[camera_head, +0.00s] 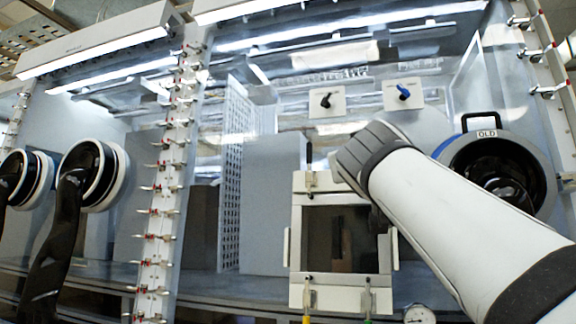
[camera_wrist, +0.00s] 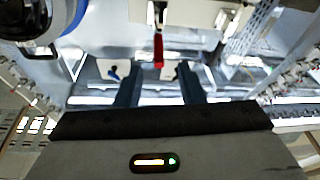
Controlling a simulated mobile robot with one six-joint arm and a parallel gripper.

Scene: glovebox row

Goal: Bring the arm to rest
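My white arm reaches in from the lower right in the head view, and its grey wrist end is in front of the glovebox, near the upper right of a framed dark hatch (camera_head: 300,235). My gripper is hidden there. In the wrist view my gripper (camera_wrist: 160,70) has its two dark fingers spread apart, with nothing held between them. A red handle (camera_wrist: 158,50) shows in the gap between the fingers, and seems to lie beyond them. I cannot tell whether anything touches it.
A black glove port labelled OLD (camera_head: 487,133) is at the right, partly behind my arm. Valve plates with a black knob (camera_head: 326,100) and a blue knob (camera_head: 403,92) are above the hatch. Black gloves (camera_head: 55,235) hang at the left. A round gauge (camera_head: 420,314) is low.

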